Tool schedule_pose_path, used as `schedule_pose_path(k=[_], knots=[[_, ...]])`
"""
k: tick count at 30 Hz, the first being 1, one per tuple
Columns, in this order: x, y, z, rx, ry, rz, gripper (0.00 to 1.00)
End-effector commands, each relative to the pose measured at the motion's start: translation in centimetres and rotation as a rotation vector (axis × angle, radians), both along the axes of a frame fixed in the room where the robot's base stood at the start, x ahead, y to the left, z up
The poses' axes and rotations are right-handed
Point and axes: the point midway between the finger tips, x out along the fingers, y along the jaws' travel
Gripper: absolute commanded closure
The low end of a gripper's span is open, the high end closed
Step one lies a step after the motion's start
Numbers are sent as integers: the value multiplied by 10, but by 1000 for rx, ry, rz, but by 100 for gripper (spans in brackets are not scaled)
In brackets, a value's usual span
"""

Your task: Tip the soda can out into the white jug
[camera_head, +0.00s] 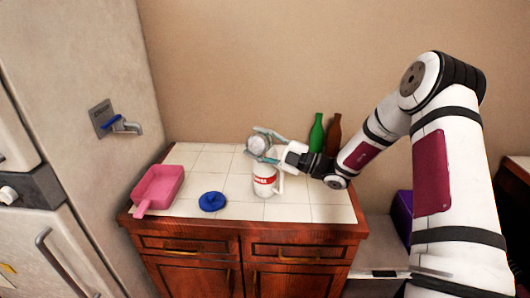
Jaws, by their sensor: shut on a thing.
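The white jug (264,187) with a red band stands upright on the tiled counter, its handle on the right. My gripper (262,148) is directly above the jug in the picture. It is shut on the soda can (259,145), whose pale round end faces the camera, so the can looks tilted well over from upright. The can's lower edge overlaps the jug's rim in this view. I cannot tell whether they touch or whether anything flows out. The jug's mouth is mostly hidden behind the can and the fingers.
A pink dustpan-like scoop (160,187) and a blue round object (212,201) lie left of the jug. A green bottle (316,135) and a brown bottle (333,136) stand behind my arm. The counter's front right is clear.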

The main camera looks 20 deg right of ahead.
Motion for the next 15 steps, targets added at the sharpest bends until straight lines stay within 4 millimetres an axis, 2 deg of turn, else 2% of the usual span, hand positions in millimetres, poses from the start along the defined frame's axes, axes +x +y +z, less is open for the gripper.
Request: schedule_pose_path(k=[15], knots=[[5,-4,9,74,140,-1,82]])
